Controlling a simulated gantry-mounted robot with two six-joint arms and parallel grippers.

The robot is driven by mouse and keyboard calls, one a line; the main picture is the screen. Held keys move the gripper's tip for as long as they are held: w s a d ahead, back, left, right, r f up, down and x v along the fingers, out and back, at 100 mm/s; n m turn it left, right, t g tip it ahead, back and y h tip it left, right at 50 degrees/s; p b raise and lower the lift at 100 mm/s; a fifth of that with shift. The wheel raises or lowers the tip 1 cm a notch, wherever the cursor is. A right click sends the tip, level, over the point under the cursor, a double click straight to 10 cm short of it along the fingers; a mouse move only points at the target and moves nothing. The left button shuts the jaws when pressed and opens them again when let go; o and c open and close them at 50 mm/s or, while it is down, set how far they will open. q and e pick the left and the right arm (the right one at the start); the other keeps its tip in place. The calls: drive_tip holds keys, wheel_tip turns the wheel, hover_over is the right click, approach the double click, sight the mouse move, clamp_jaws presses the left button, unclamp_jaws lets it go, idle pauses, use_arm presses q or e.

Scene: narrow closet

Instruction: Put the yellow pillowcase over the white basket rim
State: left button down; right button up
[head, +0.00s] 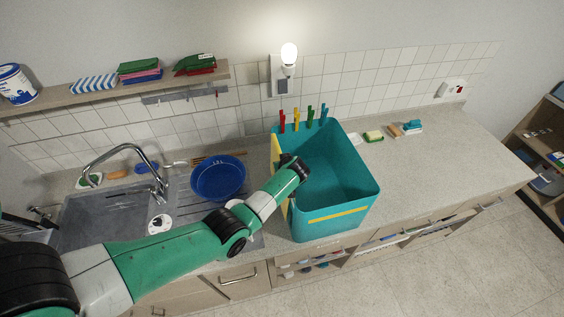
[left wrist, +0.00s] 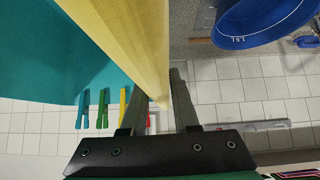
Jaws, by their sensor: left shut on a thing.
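No white basket shows; a teal basket (head: 345,177) stands on the counter, open at the top. A yellow cloth (head: 276,152), likely the pillowcase, lies along its left side at the rim. My left gripper (head: 299,168) is at the basket's left rim, and my arm hides part of that side. In the left wrist view the yellow cloth (left wrist: 128,40) runs between the fingers of my left gripper (left wrist: 155,108), which is shut on it, beside the teal wall (left wrist: 40,55). A yellow strip (head: 338,212) shows on the basket's front. My right gripper is out of view.
Several coloured clothes pegs (head: 296,119) stand on the basket's back rim. A blue bowl (head: 218,178) is left of the basket near the sink (head: 105,213) and tap (head: 135,160). Sponges and brushes (head: 405,128) lie behind right. The counter (head: 450,150) is clear at right.

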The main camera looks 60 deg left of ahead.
use_arm(q)
drive_tip(key=shift+f+b, duration=0.45)
drive_tip(key=shift+f, duration=0.55)
drive_tip(key=c, duration=0.6)
unclamp_jaws()
drive_tip(key=shift+d+r, duration=0.2)
drive_tip(key=shift+r, duration=0.1)
drive_tip(key=p+v, duration=0.4)
drive_tip(key=v, duration=0.5)
drive_tip(key=shift+d+r, duration=0.3)
drive_tip(key=shift+s+d+r, duration=0.2)
drive_tip(key=shift+d+r, duration=0.15)
drive_tip(key=shift+d, duration=0.05)
